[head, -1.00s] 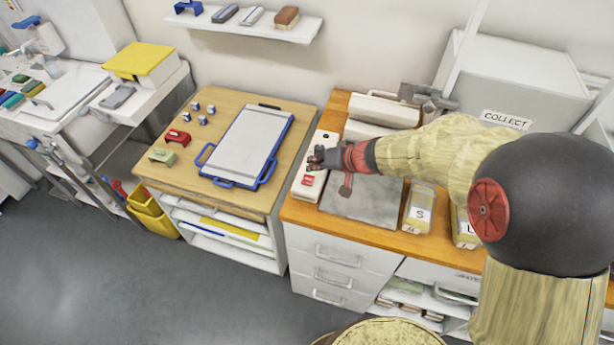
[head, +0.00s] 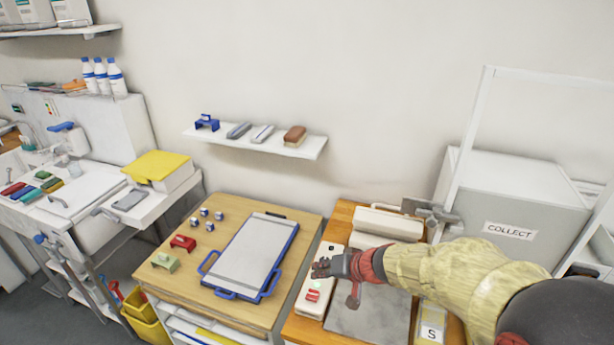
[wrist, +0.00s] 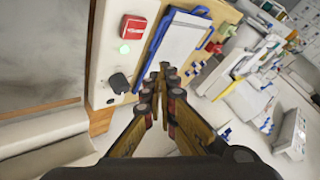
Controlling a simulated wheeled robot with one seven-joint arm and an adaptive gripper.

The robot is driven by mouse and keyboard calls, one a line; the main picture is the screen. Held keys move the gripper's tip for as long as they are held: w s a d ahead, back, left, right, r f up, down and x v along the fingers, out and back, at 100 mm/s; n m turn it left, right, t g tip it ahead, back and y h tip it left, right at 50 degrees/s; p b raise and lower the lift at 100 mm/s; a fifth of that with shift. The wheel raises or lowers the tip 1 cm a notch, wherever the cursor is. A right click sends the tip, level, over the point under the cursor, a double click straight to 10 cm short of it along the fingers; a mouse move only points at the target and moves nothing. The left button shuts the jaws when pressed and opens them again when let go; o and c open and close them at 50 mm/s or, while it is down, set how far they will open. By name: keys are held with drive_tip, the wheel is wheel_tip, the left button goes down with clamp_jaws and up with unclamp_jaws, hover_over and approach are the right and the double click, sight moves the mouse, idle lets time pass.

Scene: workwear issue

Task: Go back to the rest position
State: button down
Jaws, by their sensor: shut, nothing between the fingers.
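My gripper (head: 322,267) is at the end of my arm, which reaches in from the lower right in the head view. It is over the white device with a red button (head: 312,296) on the orange-topped bench. In the wrist view my gripper (wrist: 162,72) has its fingertips together with nothing between them. The white device also shows in the wrist view (wrist: 103,75), with its red button, a lit green spot and a dark knob. It lies beside the fingers; I cannot tell the exact gap.
A blue-framed board (head: 243,262) lies on the wooden table to the left, near a red (head: 183,242) and a green piece (head: 165,262). A grey plate (head: 372,318) lies under my forearm. The grey COLLECT box (head: 520,195) stands at the right. A wall shelf (head: 235,141) hangs behind.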

drive_tip(key=shift+s+a+m, duration=0.15)
drive_tip(key=shift+m, duration=0.35)
drive_tip(key=s, duration=0.1)
drive_tip(key=s+f+g, duration=0.1)
drive_tip(key=s, duration=0.1)
drive_tip(key=s+f+g, duration=0.1)
drive_tip(key=s, duration=0.1)
drive_tip(key=shift+a+f+m, duration=0.1)
drive_tip(key=shift+a+m, duration=0.1)
drive_tip(key=shift+m, duration=0.2)
drive_tip(key=s+d+r+h, duration=0.3)
drive_tip(key=s+d+r, duration=0.4)
drive_tip(key=s+r, duration=0.2)
drive_tip(key=s+d+r+n+t+h, duration=0.1)
drive_tip(key=s+d+r+h, duration=0.2)
drive_tip(key=s+d+r, duration=0.5)
drive_tip(key=s+r, duration=0.1)
drive_tip(key=s, duration=0.5)
drive_tip(key=shift+d+n+h, duration=0.25)
drive_tip(key=shift+n+h, duration=0.05)
drive_tip(key=c, duration=2.6)
unclamp_jaws()
